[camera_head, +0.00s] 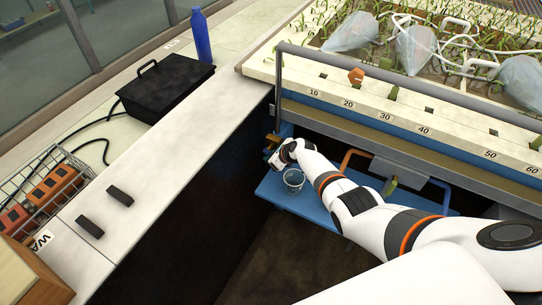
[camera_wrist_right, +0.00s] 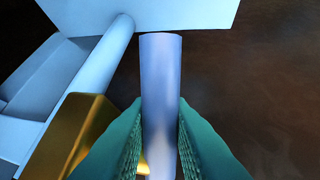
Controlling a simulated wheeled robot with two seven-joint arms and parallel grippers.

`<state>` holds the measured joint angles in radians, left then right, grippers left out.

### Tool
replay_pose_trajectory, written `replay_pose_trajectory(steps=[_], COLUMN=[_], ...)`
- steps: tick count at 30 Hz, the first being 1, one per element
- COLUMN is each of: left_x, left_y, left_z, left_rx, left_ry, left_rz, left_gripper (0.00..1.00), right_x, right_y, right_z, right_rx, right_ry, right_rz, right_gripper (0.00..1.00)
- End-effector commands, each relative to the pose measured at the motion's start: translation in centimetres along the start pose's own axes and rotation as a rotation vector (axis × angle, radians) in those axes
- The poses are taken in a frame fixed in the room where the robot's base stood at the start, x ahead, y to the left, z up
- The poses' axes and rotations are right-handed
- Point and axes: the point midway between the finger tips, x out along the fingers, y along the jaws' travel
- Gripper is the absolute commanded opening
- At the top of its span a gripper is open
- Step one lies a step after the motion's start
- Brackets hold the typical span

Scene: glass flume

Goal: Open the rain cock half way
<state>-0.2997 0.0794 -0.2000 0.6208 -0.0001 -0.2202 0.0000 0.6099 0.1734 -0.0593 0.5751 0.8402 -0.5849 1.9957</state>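The brass body of a cock, which I take to be the rain cock (camera_head: 272,139), shows in the head view at the flume's near left corner, above the blue shelf. In the right wrist view its gold body (camera_wrist_right: 72,135) is at lower left, joined to a pale pipe. A smooth bluish rod, its lever (camera_wrist_right: 161,75), stands upright in the middle. My right gripper (camera_wrist_right: 160,125) has a teal finger against each side of this rod, with no clear gap. In the head view my right gripper (camera_head: 274,160) is small and partly hidden by its wrist. My left gripper is out of view.
A clear cup (camera_head: 293,180) stands on the blue shelf (camera_head: 318,212) close to my right wrist. An orange pipe (camera_head: 351,154) and a green fitting (camera_head: 390,186) are right of my forearm. A grey rail (camera_head: 400,82) runs above. A black box (camera_head: 165,88) stands on the left bench.

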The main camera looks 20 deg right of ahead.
Motion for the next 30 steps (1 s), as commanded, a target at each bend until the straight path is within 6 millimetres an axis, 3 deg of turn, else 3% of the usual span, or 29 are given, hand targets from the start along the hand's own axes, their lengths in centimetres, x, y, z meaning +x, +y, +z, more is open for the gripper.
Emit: replay_pose_trajectory(steps=[13, 23, 30], left_x=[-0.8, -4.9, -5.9], left_y=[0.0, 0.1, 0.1], left_z=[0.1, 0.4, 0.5], left_rx=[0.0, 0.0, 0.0], left_ry=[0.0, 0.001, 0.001], left_rz=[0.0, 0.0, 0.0], left_gripper=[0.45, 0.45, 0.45], right_x=[-0.8, -6.5, -10.1], right_y=[0.0, 0.1, 0.1], right_z=[-0.1, -0.3, 0.0], right_rx=[0.0, 0.0, 0.0], right_ry=[0.0, 0.0, 0.0], right_rz=[-0.001, 0.001, 0.001], right_gripper=[0.25, 0.25, 0.25])
